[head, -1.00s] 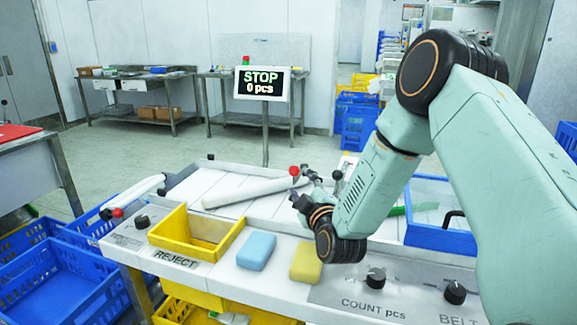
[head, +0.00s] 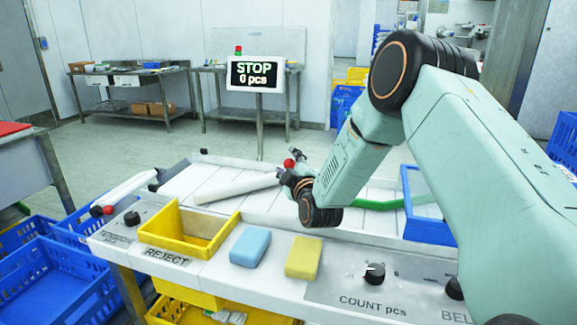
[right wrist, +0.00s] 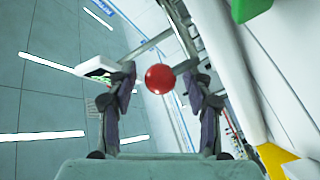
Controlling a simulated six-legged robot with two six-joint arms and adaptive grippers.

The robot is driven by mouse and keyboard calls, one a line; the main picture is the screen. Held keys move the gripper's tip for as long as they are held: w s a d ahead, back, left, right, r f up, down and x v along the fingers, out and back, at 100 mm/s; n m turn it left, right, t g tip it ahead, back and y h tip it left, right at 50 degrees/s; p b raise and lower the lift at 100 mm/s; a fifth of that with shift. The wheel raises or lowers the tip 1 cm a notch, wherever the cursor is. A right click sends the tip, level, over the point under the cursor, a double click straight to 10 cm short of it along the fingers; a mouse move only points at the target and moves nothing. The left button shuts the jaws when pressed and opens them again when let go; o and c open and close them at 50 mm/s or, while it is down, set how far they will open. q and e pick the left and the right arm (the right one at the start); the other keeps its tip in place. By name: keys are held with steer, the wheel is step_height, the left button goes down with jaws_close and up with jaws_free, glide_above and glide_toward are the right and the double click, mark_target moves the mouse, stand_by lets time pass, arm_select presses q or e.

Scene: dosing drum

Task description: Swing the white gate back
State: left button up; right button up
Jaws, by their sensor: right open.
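The white gate (head: 238,188) is a long white bar lying at a slant across the belt bed. A red ball knob (head: 289,164) shows at its right end. My right gripper (head: 296,162) is at the knob, partly hidden by its own wrist. In the right wrist view the red ball (right wrist: 159,78) appears between the two open fingers (right wrist: 159,92); I cannot tell whether they touch it. My left gripper is not in view.
A yellow reject bin (head: 190,232), blue block (head: 250,247) and yellow block (head: 303,257) stand on the near ledge. A second white bar (head: 130,188) is at the left end. A blue tray (head: 428,228) is at right. The display (head: 255,73) reads STOP, 0 pcs.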

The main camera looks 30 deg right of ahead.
steer(key=shift+r, duration=0.1)
steer(key=shift+w+d+f, duration=0.15)
steer(key=shift+w+f, duration=0.05)
steer(key=shift+c, duration=0.4)
steer(key=shift+r, duration=0.1)
steer(key=c, duration=0.6)
jaws_close()
